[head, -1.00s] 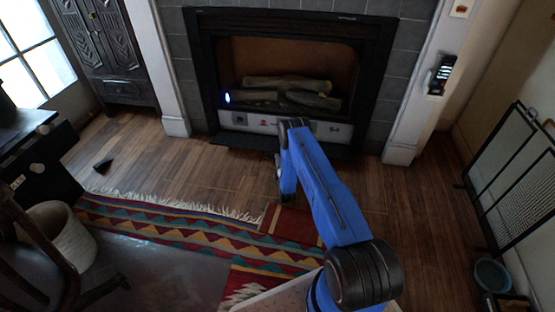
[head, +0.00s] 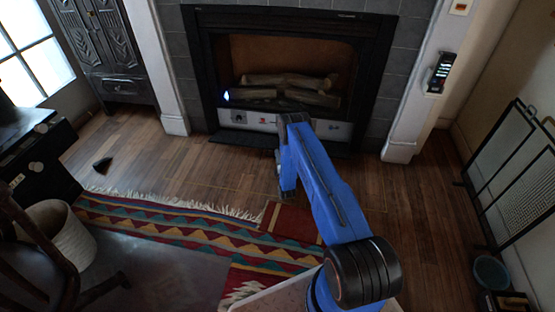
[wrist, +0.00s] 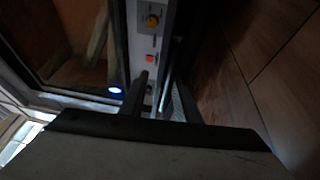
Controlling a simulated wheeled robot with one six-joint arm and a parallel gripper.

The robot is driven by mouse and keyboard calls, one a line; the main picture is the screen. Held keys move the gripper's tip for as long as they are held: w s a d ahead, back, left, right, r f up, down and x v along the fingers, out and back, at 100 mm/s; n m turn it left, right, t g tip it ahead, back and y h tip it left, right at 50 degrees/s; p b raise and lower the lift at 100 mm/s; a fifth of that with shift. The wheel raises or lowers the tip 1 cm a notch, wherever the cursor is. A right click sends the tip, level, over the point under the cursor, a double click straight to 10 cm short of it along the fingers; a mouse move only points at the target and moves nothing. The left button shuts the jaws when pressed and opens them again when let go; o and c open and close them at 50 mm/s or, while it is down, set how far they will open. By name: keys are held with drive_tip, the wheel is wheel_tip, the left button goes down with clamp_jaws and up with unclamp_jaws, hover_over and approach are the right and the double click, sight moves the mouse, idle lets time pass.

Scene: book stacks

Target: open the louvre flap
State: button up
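The louvre flap (head: 235,140) looks like the dark strip along the foot of the fireplace. It lies low and tipped outward, and the pale control panel (head: 258,122) behind it is uncovered. My arm hides the middle of the flap. In the wrist view, the panel (wrist: 145,45) shows a yellowish knob and a red button. My gripper (wrist: 165,95) is at the flap, its two dark fingers apart. A thin pale-edged strip, apparently the flap's edge (wrist: 172,65), runs between them. I cannot tell whether either finger touches it. In the head view, my arm hides most of the gripper.
The fireplace (head: 205,70) holds logs behind its opening, with a bluish light at lower left. A fringed rug (head: 180,222) lies in front. A mesh screen (head: 515,170) stands at right, a pale basket (head: 70,237) at left. Wooden floor (head: 420,200) is clear right of my arm.

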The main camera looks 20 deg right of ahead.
wheel_tip(320, 180, up, 9)
drive_tip(key=shift+d+f, duration=0.1)
drive_tip(key=shift+f, duration=0.05)
idle(0.5)
